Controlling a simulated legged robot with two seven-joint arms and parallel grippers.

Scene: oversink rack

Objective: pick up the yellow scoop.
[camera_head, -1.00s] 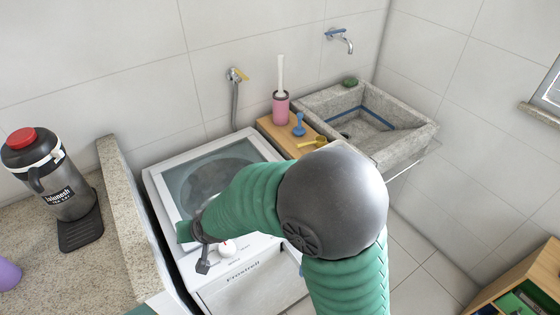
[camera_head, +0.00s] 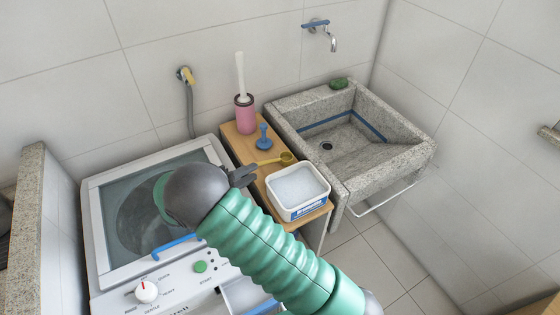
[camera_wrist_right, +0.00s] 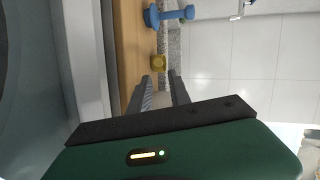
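The yellow scoop (camera_head: 284,158) lies on the wooden shelf between the washing machine and the sink. Its round cup is at the right, and its handle points left. In the right wrist view the scoop (camera_wrist_right: 158,62) shows small, just beyond the fingertips and between their lines. My right gripper (camera_head: 243,175) is at the shelf's left edge, left of and slightly nearer than the scoop. In the right wrist view its two fingers (camera_wrist_right: 161,80) are apart with nothing between them. My left gripper is in neither view.
A blue plunger-like tool (camera_head: 263,138) and a pink brush holder (camera_head: 245,115) stand behind the scoop. A white tub of powder (camera_head: 297,188) stands in front of it. The stone sink (camera_head: 418,158) is to the right, the washing machine (camera_head: 105,215) to the left.

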